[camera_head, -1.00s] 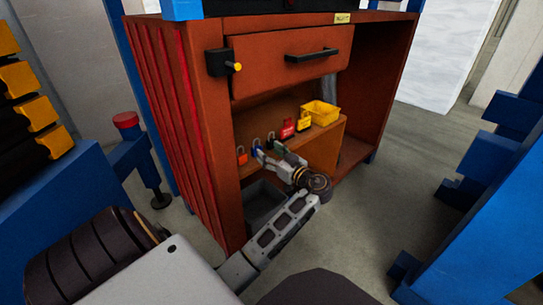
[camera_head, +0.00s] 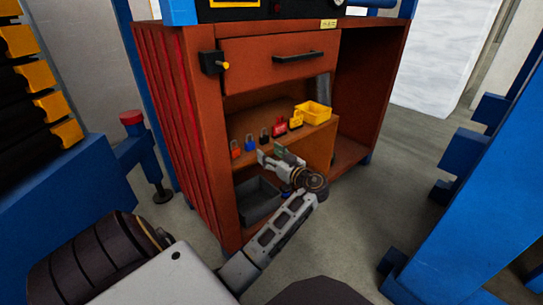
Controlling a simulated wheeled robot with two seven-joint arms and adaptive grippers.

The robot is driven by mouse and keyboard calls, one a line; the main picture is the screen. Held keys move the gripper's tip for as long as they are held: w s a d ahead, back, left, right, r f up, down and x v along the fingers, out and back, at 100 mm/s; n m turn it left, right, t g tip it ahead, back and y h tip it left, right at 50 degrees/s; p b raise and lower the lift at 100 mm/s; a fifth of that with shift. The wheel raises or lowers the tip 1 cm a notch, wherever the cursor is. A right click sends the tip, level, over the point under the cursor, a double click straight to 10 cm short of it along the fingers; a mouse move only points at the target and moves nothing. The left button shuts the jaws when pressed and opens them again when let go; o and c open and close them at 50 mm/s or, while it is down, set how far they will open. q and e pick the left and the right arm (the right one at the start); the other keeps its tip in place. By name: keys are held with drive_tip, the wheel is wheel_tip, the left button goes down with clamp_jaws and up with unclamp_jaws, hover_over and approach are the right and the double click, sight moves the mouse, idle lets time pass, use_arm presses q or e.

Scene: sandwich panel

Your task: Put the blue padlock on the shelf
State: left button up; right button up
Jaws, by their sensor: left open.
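The blue padlock (camera_head: 250,145) stands on the shelf (camera_head: 318,135) inside the orange-brown cabinet, in a row of padlocks. It is between an orange padlock (camera_head: 235,152) and a dark padlock (camera_head: 265,138). My left gripper (camera_head: 267,154) is open, in front of the shelf and just to the lower right of the blue padlock. A small gap shows between them, and nothing shows between the fingers. My right gripper is not in view.
A red padlock (camera_head: 280,128), a yellow padlock (camera_head: 296,121) and a yellow bin (camera_head: 313,113) stand farther right on the shelf. A grey bin (camera_head: 258,204) sits below. A drawer (camera_head: 280,62) is above. Blue frames flank the cabinet.

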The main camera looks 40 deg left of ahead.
use_arm(q)
drive_tip(key=shift+d, duration=0.1)
drive_tip(key=shift+f, duration=0.1)
idle(0.7)
drive_tip(key=s+d+f+m+t+h, duration=0.2)
drive_tip(key=d+f+m+h, duration=0.45)
drive_tip(key=f, duration=0.55)
drive_tip(key=s+d+f+m+t+h, duration=0.25)
drive_tip(key=d+f+m+h, duration=0.45)
drive_tip(key=f, duration=0.6)
drive_tip(key=s+d+f+m+h, duration=0.2)
drive_tip(key=s+d+h, duration=0.2)
drive_tip(key=s+d, duration=0.4)
drive_tip(key=s+d+f+m+h, duration=0.2)
drive_tip(key=s+d+h, duration=0.3)
drive_tip(key=d, duration=1.2)
drive_tip(key=s+f, duration=0.1)
drive_tip(key=s, duration=0.2)
drive_tip(key=shift+s+d+f+m, duration=0.15)
drive_tip(key=shift+s+f+m, duration=0.05)
drive_tip(key=shift+s+m, duration=0.2)
